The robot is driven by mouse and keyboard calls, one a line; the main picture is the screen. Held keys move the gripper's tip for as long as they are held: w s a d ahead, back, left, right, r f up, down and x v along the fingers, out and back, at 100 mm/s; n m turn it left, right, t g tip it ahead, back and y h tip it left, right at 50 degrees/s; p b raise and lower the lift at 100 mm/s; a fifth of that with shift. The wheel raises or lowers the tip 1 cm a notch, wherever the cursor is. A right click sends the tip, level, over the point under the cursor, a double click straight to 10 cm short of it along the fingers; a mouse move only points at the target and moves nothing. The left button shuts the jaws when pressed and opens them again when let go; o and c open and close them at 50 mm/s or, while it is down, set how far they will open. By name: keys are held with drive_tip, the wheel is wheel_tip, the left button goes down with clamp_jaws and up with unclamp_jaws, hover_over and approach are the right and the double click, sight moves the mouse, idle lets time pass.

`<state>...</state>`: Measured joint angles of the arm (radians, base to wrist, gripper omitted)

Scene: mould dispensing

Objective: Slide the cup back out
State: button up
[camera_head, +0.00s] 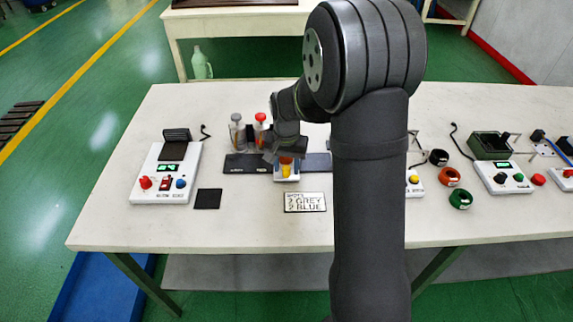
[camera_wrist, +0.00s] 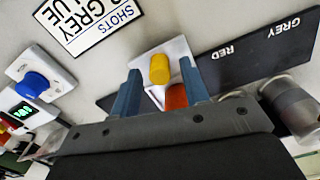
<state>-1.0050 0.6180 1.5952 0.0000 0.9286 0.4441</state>
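An orange-red cup (camera_wrist: 176,97) shows between the two blue fingers in the wrist view, closer to the right-hand finger, with a gap to the left-hand one. My gripper (camera_wrist: 160,75) looks open around it. In the head view the cup (camera_head: 286,160) is a small orange patch just below my gripper (camera_head: 284,153). A white block (camera_head: 278,178) with a yellow knob (camera_wrist: 159,68) is right beside the cup. The cup's lower part and its contents are hidden.
Bottles with a grey top (camera_head: 236,117) and a red top (camera_head: 260,117) stand behind a black strip labelled GREY and RED (camera_wrist: 262,55). A sign (camera_head: 305,202) lies in front. A button box (camera_head: 165,180) stands left; coloured rings (camera_head: 449,177) lie right. The front table is mostly clear.

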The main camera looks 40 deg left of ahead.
clamp_jaws()
drive_tip(key=w+d, duration=0.7)
drive_tip(key=shift+w+d, duration=0.15)
drive_tip(key=shift+w, duration=0.1)
drive_tip(key=shift+o, duration=0.2)
unclamp_jaws()
drive_tip(key=shift+w+d, duration=0.1)
drive_tip(key=shift+d, duration=0.05)
drive_tip(key=shift+o, duration=0.4)
drive_tip(key=shift+r, duration=0.1)
wheel_tip(320, 180, up, 17)
drive_tip(key=shift+r, duration=0.15)
